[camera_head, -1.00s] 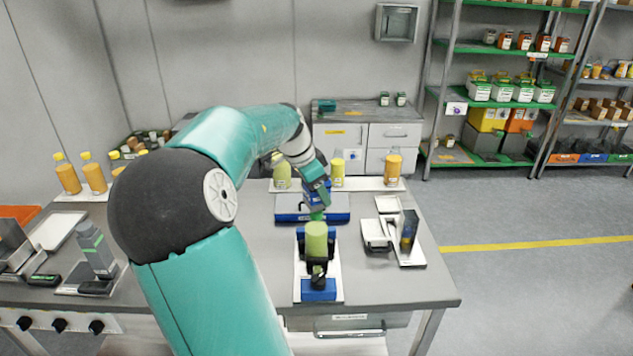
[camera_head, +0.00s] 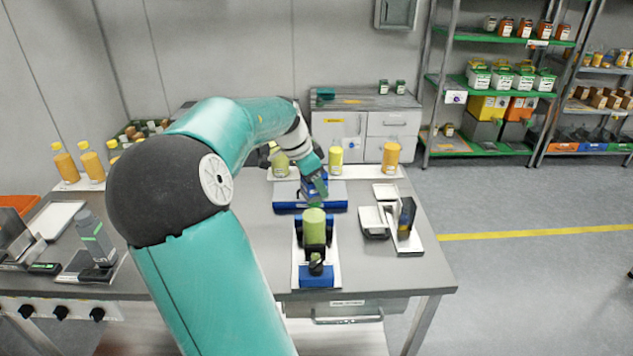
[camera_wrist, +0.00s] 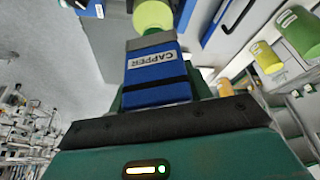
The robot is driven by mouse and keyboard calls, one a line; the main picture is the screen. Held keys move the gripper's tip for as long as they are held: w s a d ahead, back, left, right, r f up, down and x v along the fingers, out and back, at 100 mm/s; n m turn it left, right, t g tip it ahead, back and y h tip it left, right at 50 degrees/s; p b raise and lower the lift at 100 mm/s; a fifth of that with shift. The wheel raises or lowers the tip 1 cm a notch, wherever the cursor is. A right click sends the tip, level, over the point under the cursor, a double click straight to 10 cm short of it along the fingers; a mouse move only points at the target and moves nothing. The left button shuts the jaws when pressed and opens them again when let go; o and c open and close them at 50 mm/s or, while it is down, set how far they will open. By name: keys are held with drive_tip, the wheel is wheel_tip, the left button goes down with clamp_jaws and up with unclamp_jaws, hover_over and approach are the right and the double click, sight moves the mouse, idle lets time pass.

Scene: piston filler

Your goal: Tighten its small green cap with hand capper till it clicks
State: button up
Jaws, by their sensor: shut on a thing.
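My gripper (camera_head: 314,186) is shut on the blue hand capper, whose face reads CAPPER in the wrist view (camera_wrist: 156,68). In the head view it is just behind and above a yellow-green bottle (camera_head: 314,230) held upright in a dark-and-blue clamp stand (camera_head: 317,278). In the wrist view a round yellow-green thing, apparently this bottle, (camera_wrist: 152,14) lies just beyond the capper's grey end. I cannot tell whether the capper touches it. The small green cap cannot be made out clearly; the gripper and capper may hide it.
A blue-edged flat device (camera_head: 335,205) lies behind the clamp stand. Yellow-green bottles (camera_head: 335,160) and an orange one (camera_head: 391,156) stand on a white strip at the back. A white-and-black device (camera_head: 406,222) stands right. The front right of the table is clear.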

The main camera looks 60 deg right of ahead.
drive_tip(key=shift+f, duration=1.15)
idle(0.8)
drive_tip(key=m+g+y, duration=0.1)
drive_tip(key=m, duration=0.2)
drive_tip(key=shift+m, duration=0.4)
drive_tip(key=m+y, duration=0.1)
drive_tip(key=m, duration=0.2)
drive_tip(key=shift+s, duration=0.1)
drive_tip(key=shift+a+m, duration=0.15)
drive_tip(key=shift+m, duration=0.25)
drive_tip(key=shift+g+y, duration=0.3)
drive_tip(key=m, duration=0.2)
drive_tip(key=m+y, duration=0.1)
drive_tip(key=m, duration=0.1)
drive_tip(key=shift+m+y, duration=0.3)
drive_tip(key=m+y, duration=0.1)
drive_tip(key=m, duration=0.1)
drive_tip(key=shift+a+m, duration=0.15)
drive_tip(key=shift+m, duration=0.25)
drive_tip(key=shift+r, duration=0.15)
